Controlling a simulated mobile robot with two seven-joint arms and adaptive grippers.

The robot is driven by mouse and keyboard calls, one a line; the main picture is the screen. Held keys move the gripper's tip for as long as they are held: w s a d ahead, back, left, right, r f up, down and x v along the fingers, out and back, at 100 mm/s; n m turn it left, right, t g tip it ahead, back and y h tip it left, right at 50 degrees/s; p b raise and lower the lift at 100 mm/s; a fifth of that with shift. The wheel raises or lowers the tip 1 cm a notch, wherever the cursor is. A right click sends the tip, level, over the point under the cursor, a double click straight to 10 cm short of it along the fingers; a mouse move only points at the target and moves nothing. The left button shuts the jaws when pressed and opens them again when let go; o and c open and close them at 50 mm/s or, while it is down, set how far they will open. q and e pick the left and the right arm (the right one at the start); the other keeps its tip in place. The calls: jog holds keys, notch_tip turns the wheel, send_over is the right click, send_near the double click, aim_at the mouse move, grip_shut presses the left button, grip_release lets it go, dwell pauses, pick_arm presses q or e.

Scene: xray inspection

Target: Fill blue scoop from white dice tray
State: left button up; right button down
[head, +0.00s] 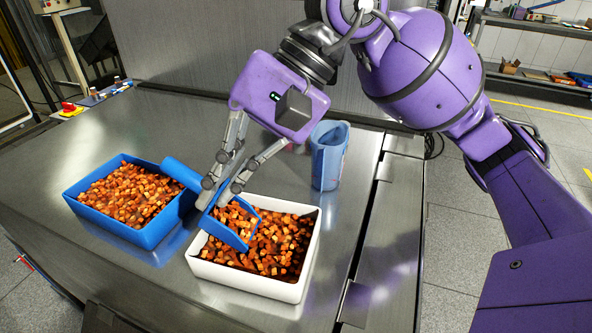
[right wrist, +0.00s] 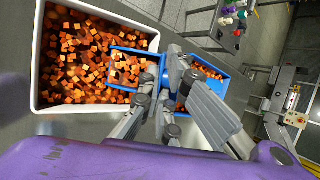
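The white tray (head: 250,284) of orange-brown dice stands on the steel table, and it also shows in the right wrist view (right wrist: 100,109). The blue scoop (head: 227,232) has its bowl in the white tray, tilted down among the dice, with its handle (head: 180,173) pointing up and left. In the right wrist view dice show in the scoop bowl (right wrist: 120,88). My right gripper (head: 219,190) is shut on the scoop near where handle and bowl meet; its fingers (right wrist: 160,95) partly hide the scoop. My left gripper is not in view.
A blue tray (head: 150,240) of similar dice stands left of the white tray, close to the scoop handle. A translucent blue jug (head: 328,160) stands behind and right of the white tray. A metal wall (head: 190,45) backs the table. The front left table surface is clear.

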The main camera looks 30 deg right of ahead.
pick_arm(q)
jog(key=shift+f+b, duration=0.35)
jog(key=shift+b, duration=0.05)
pick_arm(e)
jog(key=shift+f, duration=0.1)
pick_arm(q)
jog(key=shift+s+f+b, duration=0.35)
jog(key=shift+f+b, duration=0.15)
pick_arm(e)
jog(key=shift+s+d+f, duration=0.1)
jog(key=shift+s+d, duration=0.25)
jog(key=shift+s, duration=0.05)
dwell(1.1)
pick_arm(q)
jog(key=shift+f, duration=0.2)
pick_arm(e)
jog(key=shift+s+d, duration=0.15)
dwell(0.6)
pick_arm(q)
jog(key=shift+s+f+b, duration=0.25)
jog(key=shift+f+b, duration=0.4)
jog(key=shift+b, duration=0.1)
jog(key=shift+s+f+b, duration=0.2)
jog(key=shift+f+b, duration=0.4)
jog(key=shift+b, duration=0.15)
pick_arm(e)
jog(key=shift+s+d, duration=0.85)
jog(key=shift+s, duration=0.05)
dwell(2.1)
